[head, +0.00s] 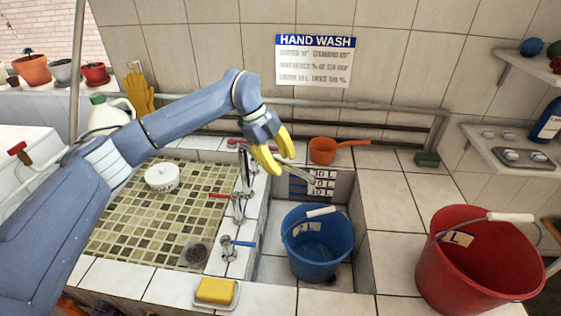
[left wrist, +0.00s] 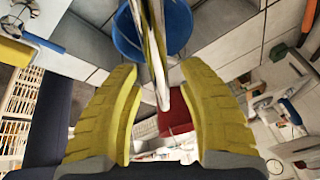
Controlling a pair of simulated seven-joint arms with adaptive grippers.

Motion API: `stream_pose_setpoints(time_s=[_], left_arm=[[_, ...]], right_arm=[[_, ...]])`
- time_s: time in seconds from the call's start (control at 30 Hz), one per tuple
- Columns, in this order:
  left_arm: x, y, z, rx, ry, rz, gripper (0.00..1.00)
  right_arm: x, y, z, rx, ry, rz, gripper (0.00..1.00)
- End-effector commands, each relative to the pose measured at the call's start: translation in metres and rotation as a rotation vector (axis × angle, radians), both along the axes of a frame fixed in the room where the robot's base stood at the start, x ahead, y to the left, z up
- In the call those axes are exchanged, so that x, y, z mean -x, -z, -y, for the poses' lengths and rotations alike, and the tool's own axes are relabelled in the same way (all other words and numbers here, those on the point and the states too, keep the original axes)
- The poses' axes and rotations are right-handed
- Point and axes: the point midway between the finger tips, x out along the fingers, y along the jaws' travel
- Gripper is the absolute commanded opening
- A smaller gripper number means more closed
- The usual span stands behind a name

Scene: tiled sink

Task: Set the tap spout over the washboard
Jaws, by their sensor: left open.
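My left gripper (head: 279,161) is open above the back of the sink, its yellow fingers pointing down toward the tap spout (head: 304,176). The metal spout reaches right from the back tap, over the sink's back end, behind the blue bucket. In the left wrist view the spout (left wrist: 155,55) runs between the two open fingers (left wrist: 163,110); I cannot tell whether either touches it. I cannot make out a washboard for certain. A shallow mosaic-tiled area (head: 130,215) lies left of the taps. My right gripper is not in view.
A blue bucket (head: 313,255) stands in the sink and a red bucket (head: 470,275) on the right counter. Lower taps (head: 237,244) with red and blue handles line the ledge. An orange dipper (head: 322,151) lies behind. Yellow soap (head: 216,290) sits in front.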

Motion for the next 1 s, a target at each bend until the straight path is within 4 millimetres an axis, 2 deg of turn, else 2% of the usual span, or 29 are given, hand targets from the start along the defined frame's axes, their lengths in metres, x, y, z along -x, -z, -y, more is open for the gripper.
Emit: stream_pose_setpoints(time_s=[0.23, 0.6, 1.0], left_arm=[[-0.0001, 0.0001, 0.0000, 0.000, 0.000, 0.000, 0.42], [0.0000, 0.0001, -0.0002, 0.000, 0.000, 0.000, 0.00], [0.0003, 0.0009, -0.0002, -0.001, 0.000, -0.001, 0.00]], right_arm=[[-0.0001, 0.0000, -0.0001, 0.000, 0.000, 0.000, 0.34], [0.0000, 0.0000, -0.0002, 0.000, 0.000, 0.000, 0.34], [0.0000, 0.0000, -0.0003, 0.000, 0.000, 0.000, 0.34]])
